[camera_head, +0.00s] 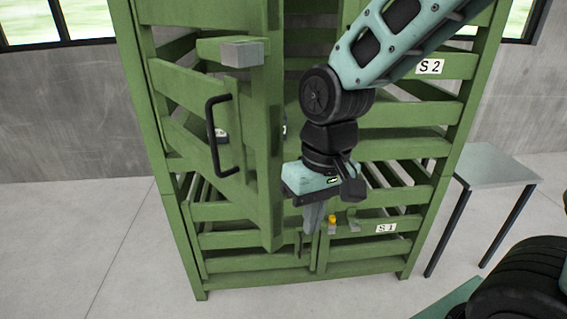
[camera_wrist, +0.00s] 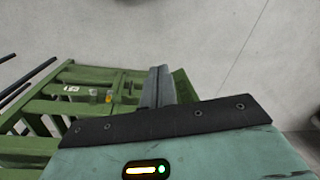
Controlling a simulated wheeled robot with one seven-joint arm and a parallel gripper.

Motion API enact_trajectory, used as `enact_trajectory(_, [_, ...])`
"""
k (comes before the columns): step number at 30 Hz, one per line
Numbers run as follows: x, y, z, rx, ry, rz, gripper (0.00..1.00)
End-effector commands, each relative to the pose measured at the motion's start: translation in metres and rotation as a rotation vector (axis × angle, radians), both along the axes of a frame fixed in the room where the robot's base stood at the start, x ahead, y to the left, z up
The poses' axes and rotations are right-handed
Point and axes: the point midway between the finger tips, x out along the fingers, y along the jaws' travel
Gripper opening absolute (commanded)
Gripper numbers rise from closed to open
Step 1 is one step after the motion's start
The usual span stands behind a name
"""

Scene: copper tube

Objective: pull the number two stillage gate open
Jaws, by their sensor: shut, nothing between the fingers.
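The upper stillage, labelled S 2 (camera_head: 429,66), has a green slatted gate (camera_head: 268,150) that stands part open, swung out from the left side of the frame. A black bar handle (camera_head: 213,135) is on its outer face, and a grey block (camera_head: 243,55) sits near its top. My gripper (camera_head: 311,230) points down, shut and empty, just right of the gate's free upright, away from the handle. I cannot tell whether it touches the gate. In the wrist view, my closed fingers (camera_wrist: 157,82) show in front of green slats.
The lower stillage, labelled S 1 (camera_head: 385,228), has a shut front with a small yellow-topped catch (camera_head: 332,220). A grey side table (camera_head: 495,165) stands at the right. The concrete floor (camera_head: 90,240) is clear at the left and front.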

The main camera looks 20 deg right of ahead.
Motion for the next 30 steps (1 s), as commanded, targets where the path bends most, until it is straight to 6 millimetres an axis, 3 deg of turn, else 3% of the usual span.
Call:
enact_trajectory(3, [0.027,-0.03,0.002,0.03,0.047,-0.217,0.0])
enact_trajectory(8, [0.062,-0.044,0.025,0.122,0.236,-0.577,0.0])
enact_trajectory(12, [0.099,-0.064,0.058,0.235,0.451,-0.908,0.0])
enact_trajectory(16, [0.126,-0.086,0.088,0.33,0.635,-1.12,0.0])
enact_trajectory(22, [0.139,-0.1,0.109,0.388,0.762,-1.229,0.0])
enact_trajectory(30, [0.131,-0.077,0.087,0.386,0.77,-1.23,0.0])
